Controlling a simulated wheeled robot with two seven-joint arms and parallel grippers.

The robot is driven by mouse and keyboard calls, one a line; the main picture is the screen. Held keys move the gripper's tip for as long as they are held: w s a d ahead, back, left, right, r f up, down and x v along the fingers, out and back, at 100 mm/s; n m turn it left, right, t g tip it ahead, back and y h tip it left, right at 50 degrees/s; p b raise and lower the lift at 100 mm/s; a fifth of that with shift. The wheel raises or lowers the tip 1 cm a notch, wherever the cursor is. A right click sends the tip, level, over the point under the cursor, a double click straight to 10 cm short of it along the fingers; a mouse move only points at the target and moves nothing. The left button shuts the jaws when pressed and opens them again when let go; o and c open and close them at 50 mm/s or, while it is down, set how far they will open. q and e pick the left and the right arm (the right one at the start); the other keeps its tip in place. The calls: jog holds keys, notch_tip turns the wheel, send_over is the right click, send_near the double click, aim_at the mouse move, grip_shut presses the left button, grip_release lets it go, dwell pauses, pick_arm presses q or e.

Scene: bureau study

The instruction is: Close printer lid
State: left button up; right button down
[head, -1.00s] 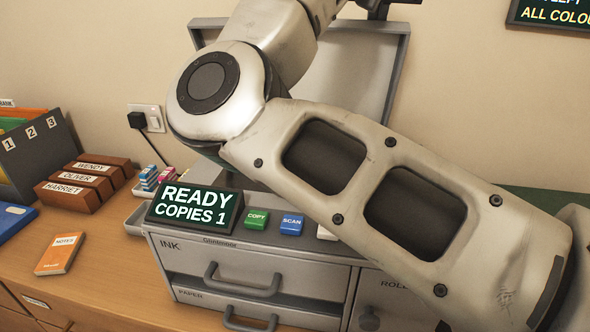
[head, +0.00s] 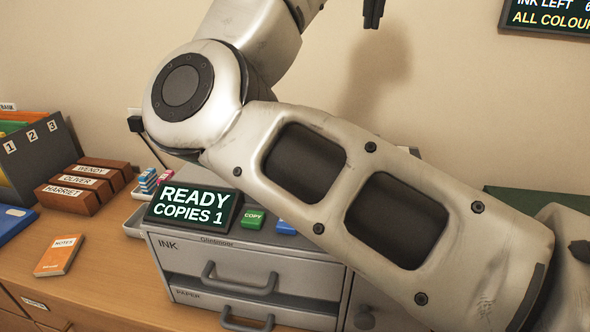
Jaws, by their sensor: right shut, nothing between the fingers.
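The grey printer (head: 292,261) stands on the wooden desk, with its display (head: 194,206) reading READY, COPIES 1. Its lid no longer stands up against the wall. My right arm covers most of the printer's top, so I cannot tell whether the lid lies fully flat. My right gripper (head: 372,22) is at the top edge of the view, above the printer and apart from it. Its fingers are shut and empty. My left gripper is not in view.
The printer's green COPY button (head: 252,218) shows beside the display. At left are brown name-labelled boxes (head: 80,188), a grey file holder (head: 38,150) and an orange notebook (head: 59,255). A wall screen (head: 550,18) hangs at upper right.

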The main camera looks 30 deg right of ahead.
notch_tip(320, 180, up, 5)
jog(key=p, duration=0.4)
dwell(1.0)
